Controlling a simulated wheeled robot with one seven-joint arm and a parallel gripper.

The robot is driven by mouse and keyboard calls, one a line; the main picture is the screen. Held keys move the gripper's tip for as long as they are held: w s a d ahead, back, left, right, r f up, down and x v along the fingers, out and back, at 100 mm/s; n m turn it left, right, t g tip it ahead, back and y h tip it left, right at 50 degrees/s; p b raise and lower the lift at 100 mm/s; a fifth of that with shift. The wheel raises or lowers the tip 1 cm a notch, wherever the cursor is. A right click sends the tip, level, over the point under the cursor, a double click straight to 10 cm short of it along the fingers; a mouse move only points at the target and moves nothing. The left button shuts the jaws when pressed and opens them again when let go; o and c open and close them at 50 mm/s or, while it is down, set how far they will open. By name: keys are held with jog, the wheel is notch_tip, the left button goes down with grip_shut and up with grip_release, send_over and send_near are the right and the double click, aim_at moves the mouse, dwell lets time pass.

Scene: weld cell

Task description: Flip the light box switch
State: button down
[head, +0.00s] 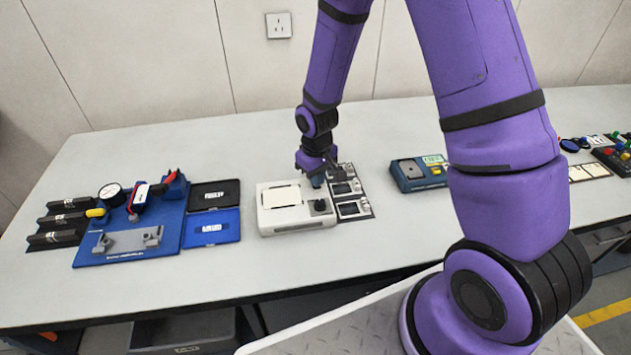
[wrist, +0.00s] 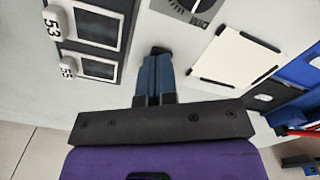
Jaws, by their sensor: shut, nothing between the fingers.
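The light box (head: 268,223) is a white unit with a pale cream panel on top and a black dial at its front right. In the wrist view its white top (wrist: 178,70) shows, with the dial marked DIM at the upper edge and the pale panel to the right. My gripper (head: 317,181) is over the back right part of the box, pointing down. In the wrist view its blue fingers (wrist: 158,62) are together and empty, with a dark bit at their tips. I cannot make out the switch; the fingers may cover it. I cannot tell if they touch the box.
Dark framed plates (wrist: 95,22) with number tags lie close on the box's right in the head view. A blue fixture board (head: 130,247) and two trays (head: 212,228) are to the left. A blue instrument (head: 407,185) stands to the right. The table front is clear.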

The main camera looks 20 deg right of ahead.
jog(key=shift+f, duration=0.4)
jog(key=shift+r, duration=3.5)
jog(key=shift+r, duration=0.2)
jog(key=s+d+r+m+t, duration=0.1)
jog(key=s+d+r+t, duration=0.15)
jog(key=s+r, duration=0.75)
jog(key=s+d+r+m+t, duration=0.1)
jog(key=s+d+r+m, duration=0.2)
jog(key=r, duration=1.3)
jog(key=s+d+r+t, duration=0.1)
jog(key=s+r, duration=0.3)
jog(key=s, duration=0.7)
jog(key=shift+d+r+t, duration=0.2)
jog(key=shift+r+t, duration=0.05)
jog(key=shift+t, duration=0.1)
